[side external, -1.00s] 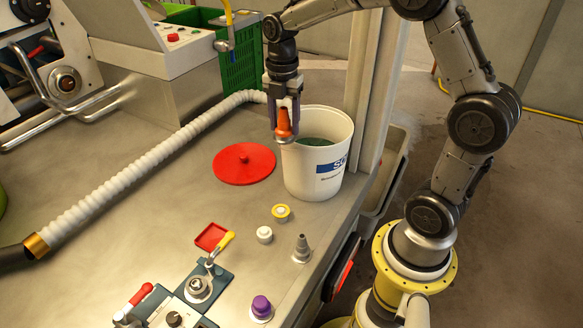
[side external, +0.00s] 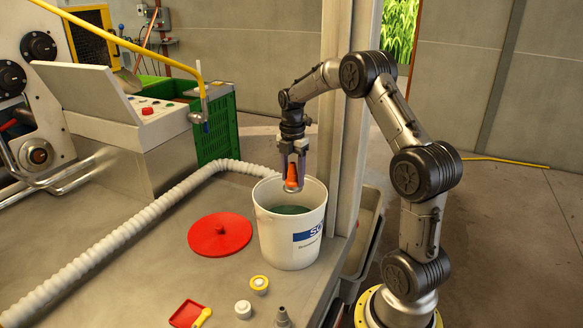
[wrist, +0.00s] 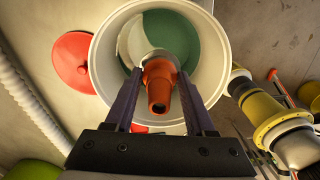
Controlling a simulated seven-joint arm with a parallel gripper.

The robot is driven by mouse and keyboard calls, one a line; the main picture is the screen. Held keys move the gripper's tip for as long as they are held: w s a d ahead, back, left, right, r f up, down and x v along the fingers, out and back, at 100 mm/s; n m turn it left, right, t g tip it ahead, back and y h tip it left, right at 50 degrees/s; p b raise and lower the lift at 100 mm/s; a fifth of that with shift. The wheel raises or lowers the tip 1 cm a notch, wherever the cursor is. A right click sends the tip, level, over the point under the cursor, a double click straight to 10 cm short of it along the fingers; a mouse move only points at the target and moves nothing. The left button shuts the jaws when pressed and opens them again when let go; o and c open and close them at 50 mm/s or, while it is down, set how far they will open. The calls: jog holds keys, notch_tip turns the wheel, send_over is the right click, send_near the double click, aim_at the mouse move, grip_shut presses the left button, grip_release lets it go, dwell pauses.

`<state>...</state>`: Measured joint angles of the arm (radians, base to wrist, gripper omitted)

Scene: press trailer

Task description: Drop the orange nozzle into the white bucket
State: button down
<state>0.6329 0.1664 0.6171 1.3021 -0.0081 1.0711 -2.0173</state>
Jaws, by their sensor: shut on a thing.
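The orange nozzle (side external: 291,176) is held between the fingers of my gripper (side external: 293,172), which is shut on it. In the side external view the nozzle hangs over the open mouth of the white bucket (side external: 290,243), around rim height. The bucket stands upright near the table edge and has a blue label. In the wrist view the nozzle (wrist: 159,84) sits between the dark fingers of my gripper (wrist: 158,82), in front of the bucket opening. Green contents show inside the bucket, whose rim (wrist: 100,40) surrounds the nozzle in that view.
A red lid (side external: 220,235) lies left of the bucket. A ribbed white hose (side external: 110,243) runs behind it. A yellow-topped cap (side external: 260,284), a white cap (side external: 243,309), a grey nozzle (side external: 282,317) and a red tray (side external: 186,313) lie in front. A post (side external: 346,110) rises behind the bucket.

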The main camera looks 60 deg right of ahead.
jog(key=shift+f, duration=1.2)
jog(key=shift+c, duration=0.8)
grip_release()
notch_tip(320, 180, up, 14)
jog(key=shift+w+f, duration=0.1)
